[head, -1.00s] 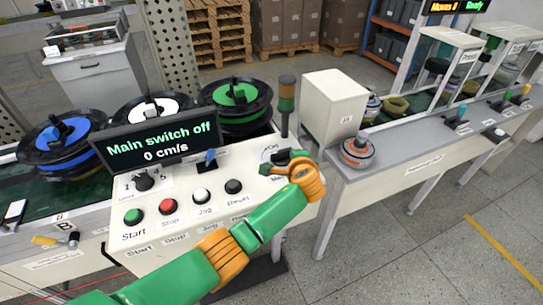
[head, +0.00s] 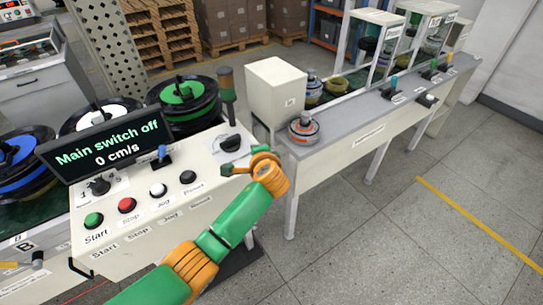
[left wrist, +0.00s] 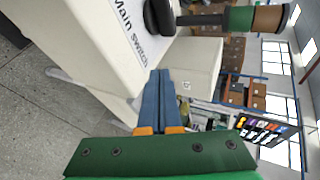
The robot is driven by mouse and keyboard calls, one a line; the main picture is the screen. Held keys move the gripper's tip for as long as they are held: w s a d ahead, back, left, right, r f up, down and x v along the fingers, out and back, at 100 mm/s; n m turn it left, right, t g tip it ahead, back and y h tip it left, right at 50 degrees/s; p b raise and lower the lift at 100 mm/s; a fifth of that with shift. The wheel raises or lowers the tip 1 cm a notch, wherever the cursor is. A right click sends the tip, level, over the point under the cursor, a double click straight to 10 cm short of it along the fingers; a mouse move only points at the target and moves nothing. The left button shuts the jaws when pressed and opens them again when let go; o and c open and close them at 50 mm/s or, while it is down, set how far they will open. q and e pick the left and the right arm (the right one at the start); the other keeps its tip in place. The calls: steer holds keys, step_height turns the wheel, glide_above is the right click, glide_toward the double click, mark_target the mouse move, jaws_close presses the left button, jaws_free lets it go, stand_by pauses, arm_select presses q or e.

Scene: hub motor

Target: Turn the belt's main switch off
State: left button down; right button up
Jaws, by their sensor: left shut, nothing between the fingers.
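The main switch is a black rotary knob (head: 230,143) at the right end of the white control panel (head: 130,235). It also shows in the left wrist view (left wrist: 158,17) beside the label "Main switch". The display (head: 104,146) reads "Main switch off" and "0 cm/s". My left gripper (head: 226,170) is in front of the knob, near the panel's right edge, apart from the knob. In the left wrist view its blue fingers (left wrist: 168,90) are together and empty. My right gripper is in neither view.
The panel also has a green Start button (head: 93,220), a red Stop button (head: 127,205), a blue-handled lever (head: 162,154) and a signal post (head: 226,85). A grey bench (head: 350,120) with a white box (head: 277,90) stands to the right. Floor is clear in front.

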arm_select(q)
steer(key=shift+s+d+r, duration=0.6)
steer(key=shift+s+r, duration=0.1)
steer(key=shift+s, duration=0.2)
steer(key=shift+s+d+r, duration=0.6)
steer(key=shift+s+r, duration=0.05)
steer(key=shift+s, duration=0.25)
